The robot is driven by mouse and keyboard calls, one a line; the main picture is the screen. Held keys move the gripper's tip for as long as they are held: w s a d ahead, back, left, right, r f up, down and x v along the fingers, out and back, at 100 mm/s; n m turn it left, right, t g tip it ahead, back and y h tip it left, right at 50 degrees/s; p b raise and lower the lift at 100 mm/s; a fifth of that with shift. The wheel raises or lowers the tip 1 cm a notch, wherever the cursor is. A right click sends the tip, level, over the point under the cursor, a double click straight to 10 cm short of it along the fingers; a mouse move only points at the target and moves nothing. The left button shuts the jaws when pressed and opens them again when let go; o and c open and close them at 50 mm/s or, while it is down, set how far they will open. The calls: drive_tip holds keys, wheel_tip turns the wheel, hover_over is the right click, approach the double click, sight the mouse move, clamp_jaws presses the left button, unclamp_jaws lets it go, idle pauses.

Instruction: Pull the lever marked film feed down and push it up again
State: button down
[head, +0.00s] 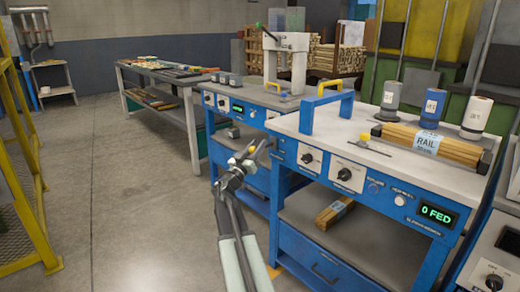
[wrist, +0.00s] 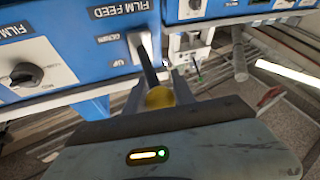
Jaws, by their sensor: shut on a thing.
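In the wrist view the lever marked film feed is a dark rod (wrist: 148,66) ending in a yellow knob (wrist: 159,97). It comes out of a pale slotted plate (wrist: 138,43) on a blue panel, beside the words DOWN and UP. My gripper (wrist: 164,92) is shut on the knob, one finger on each side. I cannot tell how far the lever is tilted in its slot. In the head view my gripper (head: 258,148) is in front of the blue benches, and the lever in its grip is not clear there.
The near blue bench (head: 420,165) carries a wood bundle labelled RAIL (head: 440,145) and several spools; its display (head: 437,215) reads 0 FED. In the wrist view a dark rotary knob (wrist: 26,75) is left of the lever. Open floor (head: 130,190) is at left, past a yellow frame (head: 25,150).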

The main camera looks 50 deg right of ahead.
drive_tip(key=shift+s+f+b, duration=0.15)
drive_tip(key=shift+f+b, duration=1.6)
drive_tip(key=shift+f, duration=0.3)
drive_tip(key=shift+w+r, duration=0.15)
drive_tip(key=shift+w, duration=0.1)
drive_tip(key=c, duration=1.1)
unclamp_jaws()
drive_tip(key=shift+o, duration=0.2)
drive_tip(key=shift+s, duration=0.1)
drive_tip(key=b+v, duration=0.2)
drive_tip(key=v, duration=0.5)
drive_tip(key=shift+a+f+b, duration=0.25)
drive_tip(key=shift+a+b, duration=0.05)
drive_tip(key=shift+b, duration=0.1)
